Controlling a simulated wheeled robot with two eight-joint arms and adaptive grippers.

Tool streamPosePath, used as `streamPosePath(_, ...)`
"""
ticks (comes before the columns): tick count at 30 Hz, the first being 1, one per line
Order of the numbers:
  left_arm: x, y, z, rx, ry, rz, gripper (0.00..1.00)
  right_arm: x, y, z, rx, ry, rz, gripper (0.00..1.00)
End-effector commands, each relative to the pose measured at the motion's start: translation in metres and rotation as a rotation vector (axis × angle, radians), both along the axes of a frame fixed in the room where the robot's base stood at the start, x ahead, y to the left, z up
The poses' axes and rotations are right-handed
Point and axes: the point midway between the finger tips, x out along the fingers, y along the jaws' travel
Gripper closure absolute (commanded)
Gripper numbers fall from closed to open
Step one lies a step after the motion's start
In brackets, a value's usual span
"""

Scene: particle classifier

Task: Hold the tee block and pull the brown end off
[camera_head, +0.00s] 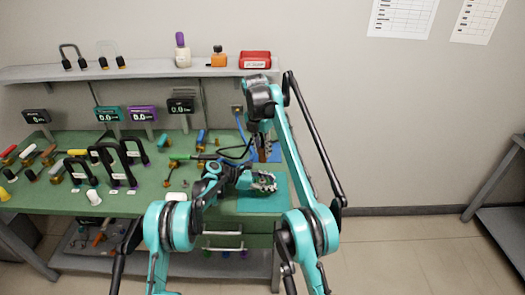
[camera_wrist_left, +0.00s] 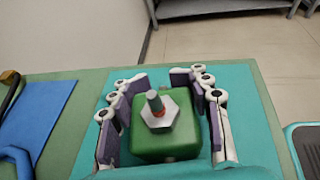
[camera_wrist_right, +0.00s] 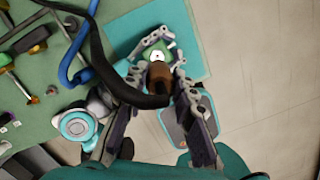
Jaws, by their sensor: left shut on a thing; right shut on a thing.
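In the head view the brown end (camera_head: 264,155) hangs above the block. The left wrist view shows no brown piece on the block's visible stem.
The green bench (camera_head: 120,185) carries a teal mat (camera_head: 265,203) under the left gripper. A black hose (camera_wrist_right: 100,55) and a blue tube (camera_wrist_right: 70,65) lie close to my right gripper. Black-handled parts (camera_head: 115,165) crowd the bench's left side. A shelf (camera_head: 140,72) runs behind.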

Motion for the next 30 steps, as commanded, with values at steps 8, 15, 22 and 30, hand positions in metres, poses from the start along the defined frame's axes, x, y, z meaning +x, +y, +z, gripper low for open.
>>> streamPosePath(8, 0.0, 0.0, 0.0, 0.001, 0.0, 0.0, 0.28, 0.0, 0.0, 0.0, 0.0, 0.0, 0.0, 1.0)
streamPosePath(15, 0.0, 0.0, 0.0, 0.0, 0.0, 0.0, 0.28, 0.0, 0.0, 0.0, 0.0, 0.0, 0.0, 1.0)
streamPosePath(22, -0.002, 0.015, 0.006, 0.0, -0.001, 0.003, 0.28, 0.0, 0.0, 0.0, 0.0, 0.0, 0.0, 1.0)
streamPosePath(30, -0.013, 0.068, 0.028, 0.0, 0.001, 0.004, 0.28, 0.0, 0.0, 0.0, 0.0, 0.0, 0.0, 1.0)
